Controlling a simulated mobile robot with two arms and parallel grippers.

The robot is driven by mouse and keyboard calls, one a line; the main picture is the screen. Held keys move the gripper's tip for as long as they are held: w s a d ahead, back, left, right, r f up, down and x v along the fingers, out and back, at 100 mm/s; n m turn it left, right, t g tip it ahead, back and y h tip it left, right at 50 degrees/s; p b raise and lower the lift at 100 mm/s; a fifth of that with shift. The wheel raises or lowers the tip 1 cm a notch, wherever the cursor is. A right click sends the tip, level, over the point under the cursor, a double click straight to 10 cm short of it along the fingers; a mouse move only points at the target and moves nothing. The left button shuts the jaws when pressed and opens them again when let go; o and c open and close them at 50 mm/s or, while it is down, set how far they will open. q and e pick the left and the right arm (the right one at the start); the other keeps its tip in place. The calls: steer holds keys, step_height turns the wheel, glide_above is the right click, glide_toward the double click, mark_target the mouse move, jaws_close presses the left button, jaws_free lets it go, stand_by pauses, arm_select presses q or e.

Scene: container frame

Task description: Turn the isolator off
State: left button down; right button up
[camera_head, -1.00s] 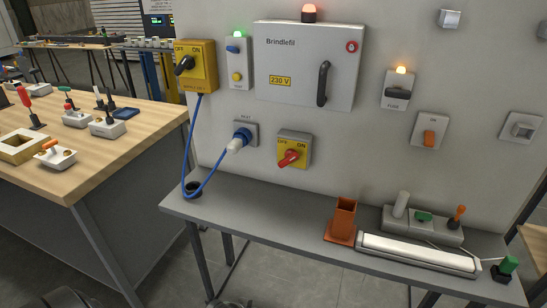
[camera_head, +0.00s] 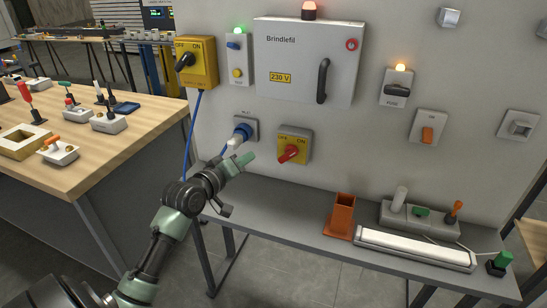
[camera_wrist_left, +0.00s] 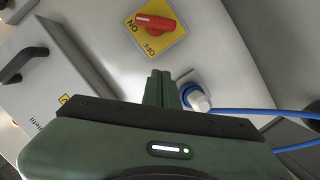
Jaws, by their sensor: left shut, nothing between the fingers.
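A yellow rotary switch with a red handle (camera_head: 289,153), marked OFF and ON, is on the wall panel below the Brindlefil box. Its handle slants, with its upper end toward ON. It also shows at the top of the left wrist view (camera_wrist_left: 155,22). A second yellow OFF/ON switch with a black handle (camera_head: 186,62) is at the upper left; I cannot read its label. My left gripper (camera_head: 248,158) is shut and empty, just left of the red-handled switch and apart from it. In the left wrist view its fingers (camera_wrist_left: 160,82) point toward that switch. My right gripper is not in view.
The Brindlefil box (camera_head: 300,90) has a black handle and a lit red lamp (camera_head: 309,9). A grey shelf (camera_head: 290,205) runs below, with an orange holder (camera_head: 340,215) and a white tube lamp (camera_head: 415,248).

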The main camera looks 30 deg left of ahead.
mark_target(289, 153)
arm_select(q)
steer(key=w+d+f+p, duration=0.2)
steer(key=w+f, duration=0.2)
steer(key=w, duration=0.6)
steer(key=shift+w+f, duration=0.25)
steer(key=shift+f, duration=0.15)
steer(key=shift+f+n+b, duration=0.35)
steer(key=shift+n+b, duration=0.3)
steer(key=shift+n, duration=0.25)
